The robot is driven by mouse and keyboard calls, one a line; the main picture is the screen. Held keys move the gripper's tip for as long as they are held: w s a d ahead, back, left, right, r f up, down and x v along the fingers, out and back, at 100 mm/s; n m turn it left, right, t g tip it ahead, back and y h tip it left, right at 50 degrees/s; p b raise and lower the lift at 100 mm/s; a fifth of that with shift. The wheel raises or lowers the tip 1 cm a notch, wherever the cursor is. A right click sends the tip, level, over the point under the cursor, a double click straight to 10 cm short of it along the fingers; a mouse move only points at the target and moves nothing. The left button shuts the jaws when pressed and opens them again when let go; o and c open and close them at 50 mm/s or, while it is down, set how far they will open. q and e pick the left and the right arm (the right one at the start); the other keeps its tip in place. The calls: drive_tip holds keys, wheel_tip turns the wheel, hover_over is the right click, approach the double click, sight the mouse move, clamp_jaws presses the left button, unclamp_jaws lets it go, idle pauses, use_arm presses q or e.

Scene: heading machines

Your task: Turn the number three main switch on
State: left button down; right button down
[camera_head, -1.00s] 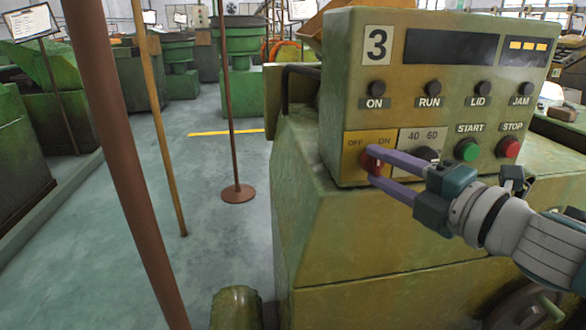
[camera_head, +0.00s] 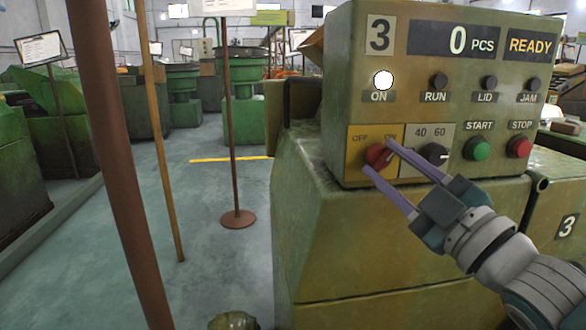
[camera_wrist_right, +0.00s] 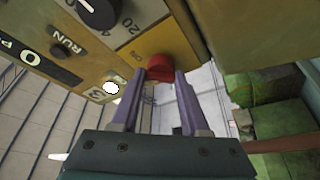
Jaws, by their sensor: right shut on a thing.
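The machine's control panel (camera_head: 351,80) bears the number 3. Its main switch is a red knob (camera_head: 374,154) on a yellow plate marked OFF and ON. My right gripper (camera_head: 379,157) is shut on this knob, with one purple finger on its upper right side and one below it. The knob is tilted towards ON. The white ON lamp (camera_head: 383,80) is lit, and the display (camera_head: 460,41) reads 0 PCS and READY. In the right wrist view the red knob (camera_wrist_right: 159,67) sits between the fingertips. My left gripper is not in view.
A black selector knob (camera_head: 433,153) marked 40 and 60 sits just right of the switch. A green START button (camera_head: 476,148) and a red STOP button (camera_head: 519,147) are further right. A brown post (camera_head: 115,150) stands at the left, with open floor behind it.

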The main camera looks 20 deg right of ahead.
drive_tip(key=shift+m+h, duration=0.3)
drive_tip(key=shift+m, duration=0.5)
drive_tip(key=shift+c, duration=2)
unclamp_jaws()
drive_tip(key=shift+s+f, duration=0.15)
drive_tip(key=shift+s, duration=0.15)
drive_tip(key=b+v, duration=0.1)
drive_tip(key=v, duration=0.8)
drive_tip(key=shift+f, duration=0.15)
drive_tip(key=shift+s, duration=0.1)
